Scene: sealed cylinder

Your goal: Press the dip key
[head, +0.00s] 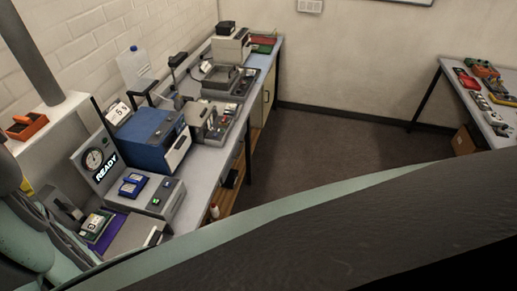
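A grey bench unit (122,211) stands on the left bench, with an upright panel behind it that carries a round gauge (94,159) and a lit READY sign (107,168). Two blue pieces (132,186) sit on its top. A small lit green key (155,201) shows on its front; I cannot read a label, so I cannot tell which key is the dip key. My arm fills the lower foreground and the left edge. I cannot make out my gripper's fingers in this view.
A blue box-shaped machine (155,136) and several grey instruments line the long bench (212,165) against the brick wall. An orange tray (27,126) is at far left. A second table (462,88) with small devices stands at right. The floor (330,140) between is clear.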

